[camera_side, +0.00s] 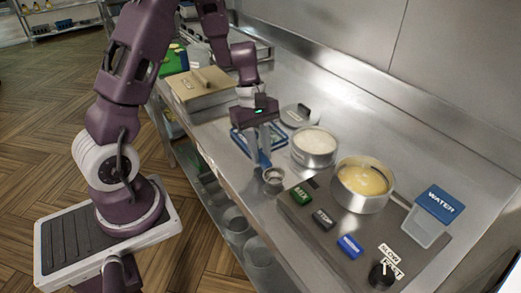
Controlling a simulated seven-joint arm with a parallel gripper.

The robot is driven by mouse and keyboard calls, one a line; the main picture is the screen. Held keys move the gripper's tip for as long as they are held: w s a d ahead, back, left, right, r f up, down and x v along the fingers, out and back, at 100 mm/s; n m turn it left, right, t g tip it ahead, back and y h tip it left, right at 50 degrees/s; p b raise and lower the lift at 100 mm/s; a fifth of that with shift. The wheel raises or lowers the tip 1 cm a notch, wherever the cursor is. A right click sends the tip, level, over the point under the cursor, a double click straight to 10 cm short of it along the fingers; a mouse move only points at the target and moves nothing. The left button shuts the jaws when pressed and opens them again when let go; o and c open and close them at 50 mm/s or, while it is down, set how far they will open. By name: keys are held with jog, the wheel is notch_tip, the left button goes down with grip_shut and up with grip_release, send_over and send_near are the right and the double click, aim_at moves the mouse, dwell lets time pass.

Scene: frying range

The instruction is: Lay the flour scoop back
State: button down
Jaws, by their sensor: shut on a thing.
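The flour scoop shows as a small round metal cup (273,178) with a blue handle (264,160). My gripper (264,151) points down and is shut on the blue handle. The cup hangs to the lower right of the fingers, close to the counter's front edge; I cannot tell whether it touches the counter. A blue-rimmed tray (236,145) lies just behind and to the left of the fingers, partly hidden by them. A steel pot of white flour (314,141) stands to the right of my gripper.
A steel pot of yellow batter (362,181) stands right of the flour. Green (301,195), black (324,219) and blue (349,246) labelled blocks line the front. A WATER sign (441,204) and black knob (381,275) are at right. A box (201,87) stands back left.

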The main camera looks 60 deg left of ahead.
jog(key=shift+f, duration=0.15)
jog(key=c, duration=1.2)
grip_release()
jog(key=shift+o, duration=0.2)
jog(key=v, duration=0.7)
jog(key=shift+d+r, duration=0.2)
jog(key=shift+r, duration=0.15)
jog(key=s+d+r+m+t+y, duration=0.1)
jog(key=s+d+r+m+t, duration=0.2)
jog(key=s+d+r+m, duration=0.2)
jog(key=s+d+r+m+t+y, duration=0.2)
jog(key=s+d+r+m, duration=0.3)
jog(key=s+r+m, duration=0.3)
jog(key=s+m, duration=0.4)
jog(key=shift+s+t, duration=0.3)
jog(key=shift+t, duration=0.1)
